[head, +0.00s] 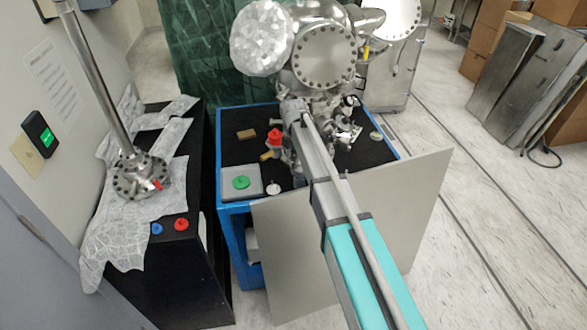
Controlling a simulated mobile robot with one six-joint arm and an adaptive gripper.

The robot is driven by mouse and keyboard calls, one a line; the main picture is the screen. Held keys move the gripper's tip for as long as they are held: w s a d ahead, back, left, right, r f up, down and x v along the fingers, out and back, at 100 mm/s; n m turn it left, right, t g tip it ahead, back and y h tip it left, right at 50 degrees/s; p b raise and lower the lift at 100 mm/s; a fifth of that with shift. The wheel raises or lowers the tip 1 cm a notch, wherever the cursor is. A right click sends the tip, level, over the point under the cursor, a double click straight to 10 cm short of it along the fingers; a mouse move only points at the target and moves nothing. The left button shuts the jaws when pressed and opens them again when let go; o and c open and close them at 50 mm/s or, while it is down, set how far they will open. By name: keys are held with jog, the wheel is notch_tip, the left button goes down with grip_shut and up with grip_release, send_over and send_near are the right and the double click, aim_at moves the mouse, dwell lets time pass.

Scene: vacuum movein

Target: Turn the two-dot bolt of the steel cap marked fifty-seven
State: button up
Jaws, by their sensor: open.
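A steel vacuum chamber (322,55) with a round bolted flange facing me stands at the back of a blue-framed bench (232,205) with a black top. Several steel ports and fittings (343,128) cluster under it. A bolted steel flange (127,188) with a tall tube stands on the left. No number or dots are legible on any steel part, so I cannot tell which is the cap marked fifty-seven or see its two-dot bolt. I cannot make out my gripper in this view.
A long teal and grey boom (372,275) runs from the bottom to the chamber. A grey panel (300,270) leans before the bench. Foil covers part of a black cabinet (190,265) at left with blue and red knobs.

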aim_at(293, 163)
jog(key=shift+f+b, duration=1.5)
jog(key=shift+f, duration=0.3)
grip_shut()
